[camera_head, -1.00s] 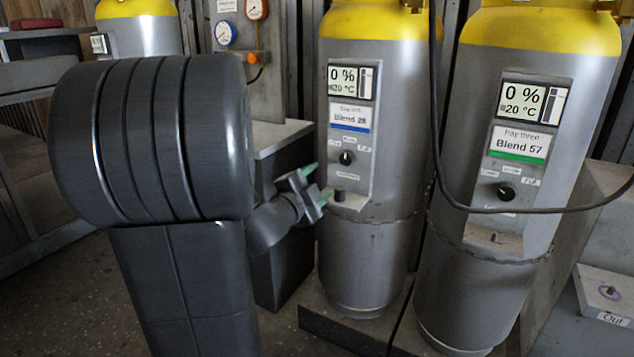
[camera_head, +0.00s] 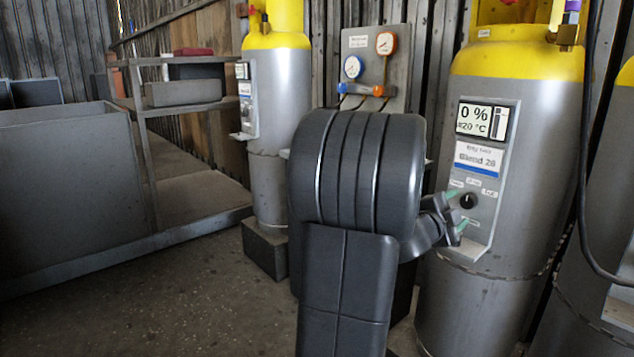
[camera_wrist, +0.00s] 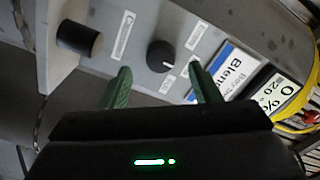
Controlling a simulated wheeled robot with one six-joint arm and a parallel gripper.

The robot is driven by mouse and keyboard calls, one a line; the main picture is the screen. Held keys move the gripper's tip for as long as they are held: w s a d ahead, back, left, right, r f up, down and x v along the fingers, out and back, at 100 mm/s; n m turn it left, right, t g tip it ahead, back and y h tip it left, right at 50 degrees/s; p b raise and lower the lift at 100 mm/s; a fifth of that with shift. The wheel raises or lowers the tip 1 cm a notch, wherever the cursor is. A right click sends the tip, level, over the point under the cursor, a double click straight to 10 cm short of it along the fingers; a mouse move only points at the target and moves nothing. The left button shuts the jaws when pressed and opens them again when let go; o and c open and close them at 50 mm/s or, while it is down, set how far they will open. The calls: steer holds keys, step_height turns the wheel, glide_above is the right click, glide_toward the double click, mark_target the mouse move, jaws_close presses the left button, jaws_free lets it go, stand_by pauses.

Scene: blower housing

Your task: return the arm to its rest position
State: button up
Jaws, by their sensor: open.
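My gripper (camera_head: 458,214) is open, with its two green fingertips near the control panel of the grey, yellow-topped cylinder (camera_head: 505,120) labelled Blend 28. In the wrist view my gripper (camera_wrist: 158,85) has one finger on each side of the black knob (camera_wrist: 160,56) as seen in the picture. Nothing is between the fingers that I can make out as held. Whether a fingertip touches the panel is not clear. The knob also shows in the head view (camera_head: 468,201). The display (camera_head: 485,119) reads 0 % and 20 °C. My arm hides part of the space left of this cylinder.
A black peg (camera_wrist: 78,38) juts out beside the panel. Another yellow-topped cylinder (camera_head: 285,100) stands further left, and a gauge board (camera_head: 372,65) is behind my arm. A black hose (camera_head: 582,190) hangs at the right. Shelving (camera_head: 185,108) is at the left; the floor (camera_head: 180,300) there is clear.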

mark_target(466, 203)
steer(key=x, duration=0.4)
steer(key=shift+w+b, duration=0.1)
steer(key=shift+b, duration=0.2)
